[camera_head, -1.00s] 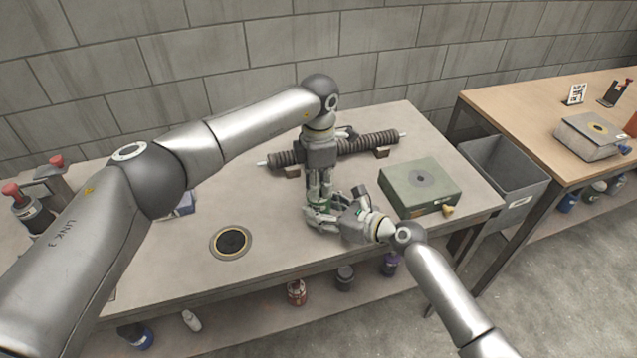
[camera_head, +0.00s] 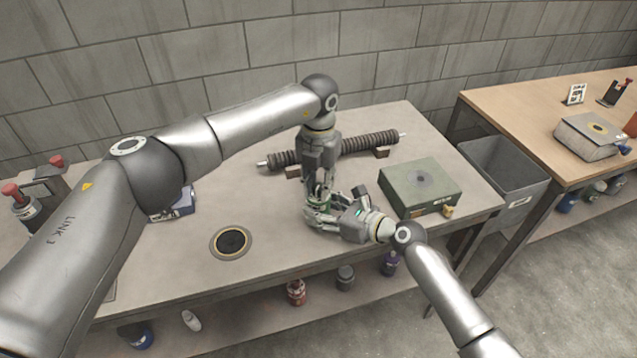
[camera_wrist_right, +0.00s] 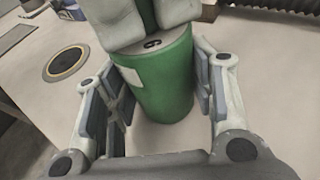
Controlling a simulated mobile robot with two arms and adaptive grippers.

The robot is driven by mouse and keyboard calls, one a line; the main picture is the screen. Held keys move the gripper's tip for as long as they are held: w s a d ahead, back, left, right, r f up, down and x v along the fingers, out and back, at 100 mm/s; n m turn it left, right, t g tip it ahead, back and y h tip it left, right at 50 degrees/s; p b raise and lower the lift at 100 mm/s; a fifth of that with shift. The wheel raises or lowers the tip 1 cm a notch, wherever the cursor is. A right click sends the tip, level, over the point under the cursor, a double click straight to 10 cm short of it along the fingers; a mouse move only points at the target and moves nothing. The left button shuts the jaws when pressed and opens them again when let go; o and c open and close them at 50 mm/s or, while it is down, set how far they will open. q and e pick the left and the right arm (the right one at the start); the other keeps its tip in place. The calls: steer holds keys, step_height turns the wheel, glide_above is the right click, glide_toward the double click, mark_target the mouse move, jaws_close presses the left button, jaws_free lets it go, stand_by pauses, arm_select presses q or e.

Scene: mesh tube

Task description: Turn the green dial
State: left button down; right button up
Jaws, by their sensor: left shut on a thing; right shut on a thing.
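A green cylinder (camera_wrist_right: 165,85) with a grey top stands upright on the table in the right wrist view. It is mostly hidden by my grippers in the head view. My right gripper (camera_wrist_right: 158,90) has its fingers on both sides of the cylinder; in the head view it comes in from the right (camera_head: 318,213). My left gripper (camera_head: 319,197) points straight down from above. In the right wrist view its fingers (camera_wrist_right: 149,18) close on a green upper part, likely the dial, which they mostly hide.
A ribbed dark tube (camera_head: 365,145) lies on supports behind. A green-grey box (camera_head: 420,185) stands close to the right. A black round pad (camera_head: 231,242) lies front left. A grey bin (camera_head: 507,170) stands between the tables.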

mark_target(318, 186)
arm_select(q)
steer(key=shift+w+n, duration=0.1)
steer(key=shift+n, duration=2.2)
steer(key=c, duration=1.2)
jaws_free()
steer(key=shift+o, duration=0.2)
step_height(318, 186, up, 12)
arm_select(e)
steer(key=o, duration=1.2)
